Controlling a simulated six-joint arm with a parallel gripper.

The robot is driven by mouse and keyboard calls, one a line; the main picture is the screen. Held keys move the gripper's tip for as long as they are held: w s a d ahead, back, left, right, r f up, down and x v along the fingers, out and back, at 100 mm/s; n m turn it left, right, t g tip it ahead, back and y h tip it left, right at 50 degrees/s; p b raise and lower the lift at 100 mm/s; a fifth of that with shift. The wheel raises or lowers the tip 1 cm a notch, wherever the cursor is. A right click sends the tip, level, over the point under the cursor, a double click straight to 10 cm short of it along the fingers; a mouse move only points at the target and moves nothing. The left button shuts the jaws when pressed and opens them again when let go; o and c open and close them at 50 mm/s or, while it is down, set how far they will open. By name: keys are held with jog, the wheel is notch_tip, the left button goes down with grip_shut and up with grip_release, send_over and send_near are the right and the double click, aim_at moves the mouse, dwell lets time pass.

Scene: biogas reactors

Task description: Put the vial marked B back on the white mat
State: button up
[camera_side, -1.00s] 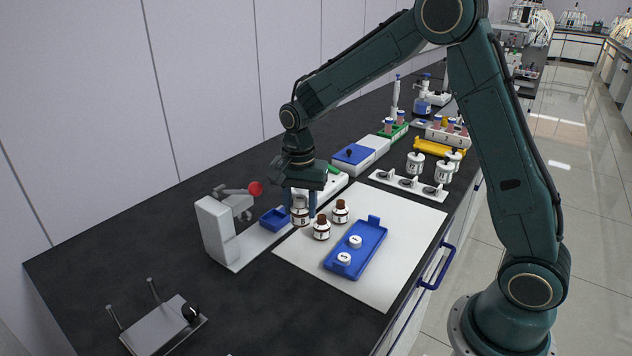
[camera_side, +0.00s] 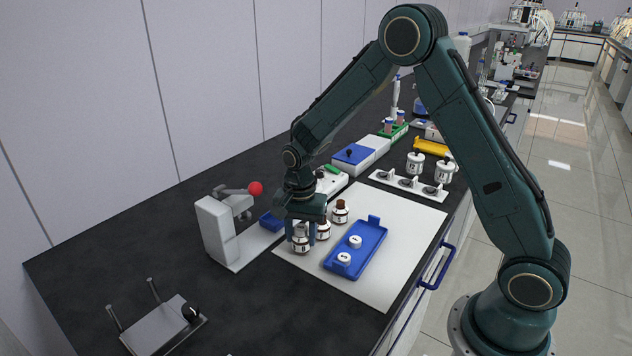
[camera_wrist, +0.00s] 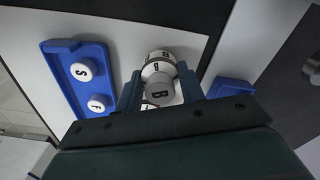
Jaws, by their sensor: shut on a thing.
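The vial marked B (camera_side: 300,246), white-labelled, is held upright between the fingers of my gripper (camera_side: 302,236) at the left part of the white mat (camera_side: 405,220). Two brown-capped vials stand close by on the mat: a nearer one (camera_side: 323,231), partly hidden by my gripper, and a farther one (camera_side: 340,213).
A blue tray (camera_side: 372,250) with two white lids lies on the mat, right of the vials. A white stand with a red ball (camera_side: 256,188) and a blue box (camera_side: 268,221) are to the left. A white holder strip (camera_side: 385,178) lies behind. The mat's right and front areas are clear.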

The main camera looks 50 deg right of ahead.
aim_at(301, 227)
jog(key=shift+f, duration=0.15)
jog(key=o, duration=1)
notch_tip(301, 227, up, 12)
dwell(0.5)
dwell(0.5)
